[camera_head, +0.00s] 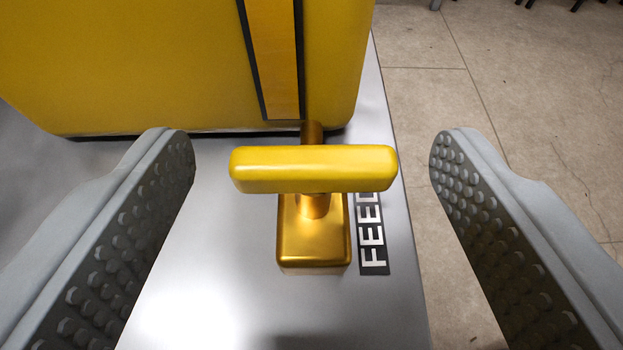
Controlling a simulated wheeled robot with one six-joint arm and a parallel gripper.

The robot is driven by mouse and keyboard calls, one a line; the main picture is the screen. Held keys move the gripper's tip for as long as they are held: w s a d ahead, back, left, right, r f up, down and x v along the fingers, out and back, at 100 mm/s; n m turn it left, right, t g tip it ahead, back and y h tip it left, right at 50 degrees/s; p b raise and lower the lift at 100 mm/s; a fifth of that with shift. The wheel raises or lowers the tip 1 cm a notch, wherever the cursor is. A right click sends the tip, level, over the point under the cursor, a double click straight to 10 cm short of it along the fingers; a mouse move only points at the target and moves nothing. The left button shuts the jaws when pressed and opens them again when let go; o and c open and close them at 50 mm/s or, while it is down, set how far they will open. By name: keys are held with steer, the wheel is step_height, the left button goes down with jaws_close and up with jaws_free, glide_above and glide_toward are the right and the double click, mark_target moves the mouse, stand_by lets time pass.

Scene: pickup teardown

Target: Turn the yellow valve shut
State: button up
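The yellow valve handle (312,169) is a bar that lies crosswise, left to right in the picture, on top of a brass valve body (313,240). The body stands on a grey metal surface, and a short brass pipe (312,132) shows behind it. My gripper (313,160) is open, with one studded finger on the left and one on the right. The handle appears between the fingers, with a gap on each side. No contact shows.
A large yellow tank (180,70) with a dark-edged orange stripe stands right behind the valve. A black label reading FEED (373,240) is beside the valve on the metal surface (205,270). That surface ends at the right, with tiled floor (540,100) beyond.

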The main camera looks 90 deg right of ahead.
steer(key=v, duration=1.7)
steer(key=shift+a, duration=0.25)
steer(key=shift+w, duration=0.1)
